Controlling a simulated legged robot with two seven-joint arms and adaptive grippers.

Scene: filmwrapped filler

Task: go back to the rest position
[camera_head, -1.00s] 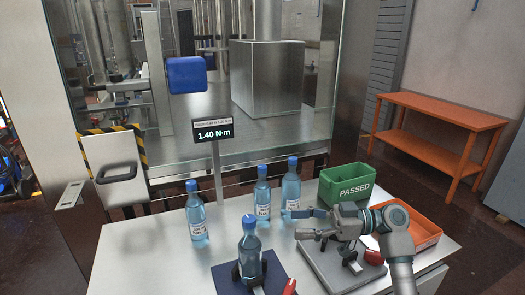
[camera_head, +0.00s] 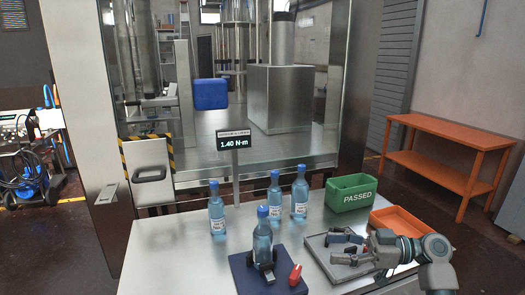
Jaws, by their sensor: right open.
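My right gripper (camera_head: 342,248) is over the grey plate (camera_head: 318,243) at the front right of the table, with its fingers apart and nothing between them. Its arm comes in from the right. My left gripper is out of view. A blue-capped bottle (camera_head: 263,236) stands upright in a dark holder on the dark blue base (camera_head: 240,277), left of my right gripper and apart from it. A red part (camera_head: 295,275) is beside that bottle.
Three more bottles stand behind: one at left (camera_head: 217,211), one in the middle (camera_head: 274,193), one at right (camera_head: 299,196). A green PASSED bin (camera_head: 350,200) and an orange tray (camera_head: 397,221) are at the right. A torque display (camera_head: 233,142) reads 1.40 N·m. The table's left front is clear.

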